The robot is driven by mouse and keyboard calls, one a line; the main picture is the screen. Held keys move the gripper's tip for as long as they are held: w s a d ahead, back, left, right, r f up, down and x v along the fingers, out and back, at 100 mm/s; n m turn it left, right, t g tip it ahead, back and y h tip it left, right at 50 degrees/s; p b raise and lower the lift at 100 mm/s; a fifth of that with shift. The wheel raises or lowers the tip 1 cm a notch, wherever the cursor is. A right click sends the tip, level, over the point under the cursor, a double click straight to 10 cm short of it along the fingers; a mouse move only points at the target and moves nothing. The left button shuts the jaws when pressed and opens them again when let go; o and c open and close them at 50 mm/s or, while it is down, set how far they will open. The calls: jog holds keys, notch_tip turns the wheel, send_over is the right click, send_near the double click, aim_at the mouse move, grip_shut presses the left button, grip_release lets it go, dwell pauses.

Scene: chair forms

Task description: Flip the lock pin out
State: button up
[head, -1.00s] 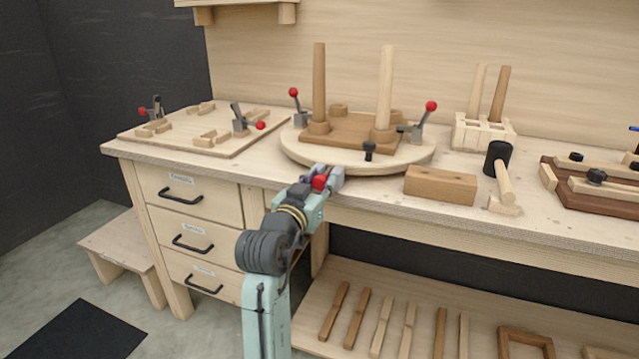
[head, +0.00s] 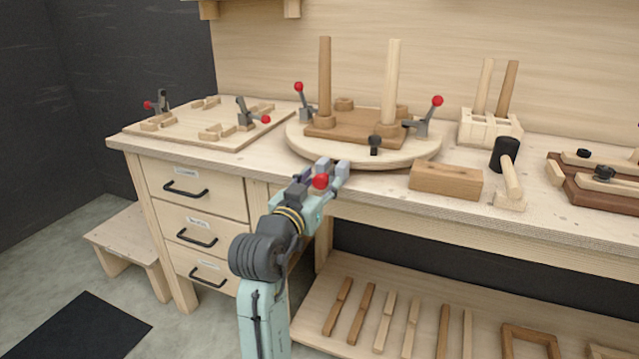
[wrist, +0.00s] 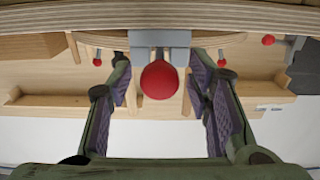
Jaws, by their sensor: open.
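The lock pin appears to be the red ball knob (head: 320,181) at the front edge of the round turntable (head: 300,151). In the wrist view the red knob (wrist: 160,80) sits in front of a grey bracket (wrist: 160,40) under the wooden edge. My gripper (head: 324,174) is at the bench's front edge, around the knob. In the wrist view my gripper (wrist: 162,88) is open, with one finger on each side of the knob and a visible gap to both. The pin's shaft is hidden behind the knob.
The turntable carries a brown board with two upright posts and two red-tipped clamps (head: 436,102). A small black knob (head: 375,142) stands near its front. A wooden block (head: 445,181) and a mallet (head: 507,160) lie to the right. A jig board (head: 190,143) lies left.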

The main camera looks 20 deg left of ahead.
jog(key=s, duration=1.2)
jog(key=shift+a, duration=0.2)
